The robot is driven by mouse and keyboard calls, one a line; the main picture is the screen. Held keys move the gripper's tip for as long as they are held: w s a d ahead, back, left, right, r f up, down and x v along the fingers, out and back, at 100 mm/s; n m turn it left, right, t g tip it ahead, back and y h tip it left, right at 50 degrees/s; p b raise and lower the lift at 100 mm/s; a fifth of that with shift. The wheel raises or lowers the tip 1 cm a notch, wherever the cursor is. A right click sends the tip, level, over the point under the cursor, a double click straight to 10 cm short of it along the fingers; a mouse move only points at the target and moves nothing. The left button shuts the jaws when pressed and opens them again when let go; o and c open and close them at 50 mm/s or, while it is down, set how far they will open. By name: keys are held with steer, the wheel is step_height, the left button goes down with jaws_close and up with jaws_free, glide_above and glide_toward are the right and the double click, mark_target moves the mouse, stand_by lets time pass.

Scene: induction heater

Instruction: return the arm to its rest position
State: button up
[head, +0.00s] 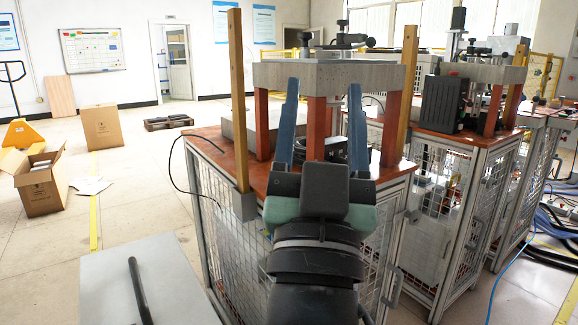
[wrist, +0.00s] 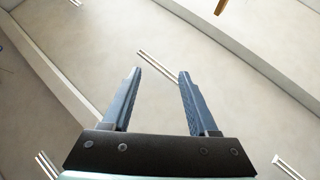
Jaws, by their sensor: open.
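My gripper (head: 323,86) is raised in the middle of the head view, with its two blue-grey fingers pointing upward. The fingers are spread apart with nothing between them. In the wrist view my gripper (wrist: 160,73) is also open and empty, against what looks like a pale ceiling with strip lights. In the head view it appears in front of the induction heater station (head: 330,74), and hides part of the middle of it. I cannot tell how far the fingers are from the station.
The station's wooden tabletop (head: 217,147) sits on a mesh cage (head: 237,235). A second station (head: 470,135) stands to the right. A grey table (head: 180,285) with a black bar (head: 139,290) is at lower left. Boxes (head: 41,187) stand on the left floor, which has open room.

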steer(key=s+a+r+n+t+y+p, duration=0.1)
steer(key=s+a+r+n+y+p, duration=0.2)
steer(key=s+r, duration=0.75)
step_height(320, 180, up, 37)
steer(key=w+p, duration=0.1)
steer(key=p, duration=3.5)
steer(key=shift+w+a, duration=0.15)
